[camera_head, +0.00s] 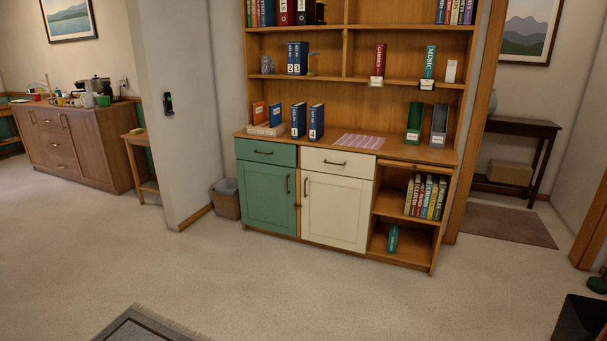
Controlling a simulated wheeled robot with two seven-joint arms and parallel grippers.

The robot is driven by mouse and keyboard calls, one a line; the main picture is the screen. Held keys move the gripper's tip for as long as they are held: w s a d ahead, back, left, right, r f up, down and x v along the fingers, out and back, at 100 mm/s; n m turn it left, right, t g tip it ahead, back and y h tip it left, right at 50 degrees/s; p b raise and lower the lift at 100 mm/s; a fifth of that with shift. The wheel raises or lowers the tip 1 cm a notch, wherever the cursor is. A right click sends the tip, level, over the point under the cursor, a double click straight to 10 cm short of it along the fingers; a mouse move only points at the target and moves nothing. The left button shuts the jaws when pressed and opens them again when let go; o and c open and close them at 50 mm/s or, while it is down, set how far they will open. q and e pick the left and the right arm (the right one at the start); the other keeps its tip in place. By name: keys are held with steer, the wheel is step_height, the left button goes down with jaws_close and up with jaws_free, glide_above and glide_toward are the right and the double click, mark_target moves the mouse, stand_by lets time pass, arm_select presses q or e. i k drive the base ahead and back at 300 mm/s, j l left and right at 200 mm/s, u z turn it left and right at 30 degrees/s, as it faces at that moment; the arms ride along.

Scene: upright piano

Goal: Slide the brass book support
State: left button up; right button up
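A thin brass-coloured piece (312,64), which looks like the brass book support, stands on the middle shelf of the wooden bookcase (344,48). It is just right of several upright blue numbered volumes (297,58); I cannot tell whether it touches them. To its right the shelf is bare up to the upright divider. A small grey ornament (267,65) stands left of the volumes. Neither of my grippers is in view.
The bookcase's counter holds more books, a pink striped mat (359,141) and two magazine holders (414,123). Green (267,197) and cream (335,212) cupboard doors below are shut. A waste bin (226,199) stands left. Carpet in front is clear; a rug (150,328) lies nearer.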

mark_target(312, 57)
steer(key=i, duration=2.45)
